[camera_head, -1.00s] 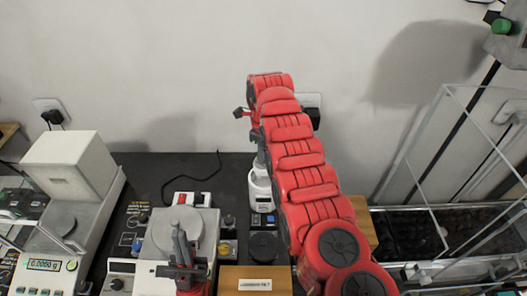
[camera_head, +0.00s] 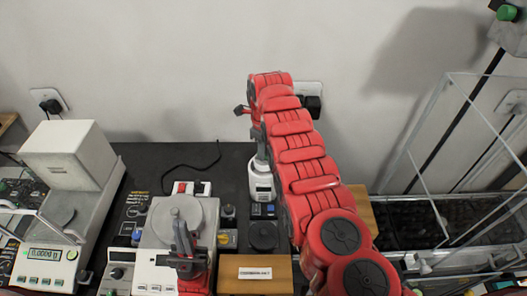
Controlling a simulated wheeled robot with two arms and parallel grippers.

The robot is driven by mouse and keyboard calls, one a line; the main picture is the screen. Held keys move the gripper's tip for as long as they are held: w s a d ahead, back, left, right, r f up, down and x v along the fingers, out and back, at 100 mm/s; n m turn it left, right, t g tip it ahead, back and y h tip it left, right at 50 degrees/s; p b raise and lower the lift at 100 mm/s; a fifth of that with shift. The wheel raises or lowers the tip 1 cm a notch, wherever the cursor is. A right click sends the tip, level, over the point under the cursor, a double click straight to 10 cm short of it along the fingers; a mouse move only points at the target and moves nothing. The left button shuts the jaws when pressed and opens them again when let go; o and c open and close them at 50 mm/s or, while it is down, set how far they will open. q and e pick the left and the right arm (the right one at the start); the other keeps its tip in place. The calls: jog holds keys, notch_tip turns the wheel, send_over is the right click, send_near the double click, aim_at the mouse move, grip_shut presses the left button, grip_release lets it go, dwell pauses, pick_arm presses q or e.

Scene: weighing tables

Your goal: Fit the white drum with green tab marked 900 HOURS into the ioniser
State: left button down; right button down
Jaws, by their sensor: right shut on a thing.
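My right gripper (camera_head: 261,150) points down at the back of the dark bench, on top of a white rounded body (camera_head: 262,182) with a dark label. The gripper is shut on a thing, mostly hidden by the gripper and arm. I cannot make out a green tab or the words 900 HOURS. I cannot tell whether the white body is the drum or the ioniser. My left gripper (camera_head: 181,226) stands in front of a balance's round pan (camera_head: 187,211), and its finger gap is unclear.
A balance with a white hood (camera_head: 68,155) stands at the left. A wooden block (camera_head: 254,277) with a label lies at the front, behind it a dark round disc (camera_head: 264,236). A clear-walled enclosure (camera_head: 465,150) is at the right. Dark bench shows bare around the black cable (camera_head: 192,167).

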aim_at(264, 163)
jog(key=shift+b, duration=1)
dwell(0.8)
jog(key=shift+f, duration=0.15)
jog(key=shift+f+b, duration=1.9)
jog(key=shift+f, duration=0.25)
jog(key=shift+s+f+b, duration=0.15)
jog(key=shift+f+b, duration=0.1)
jog(key=shift+b, duration=0.1)
jog(key=shift+s+f+b, duration=0.2)
jog(key=shift+f+b, duration=0.1)
jog(key=shift+b, duration=0.1)
jog(key=c, duration=0.9)
grip_release()
jog(key=shift+s, duration=0.15)
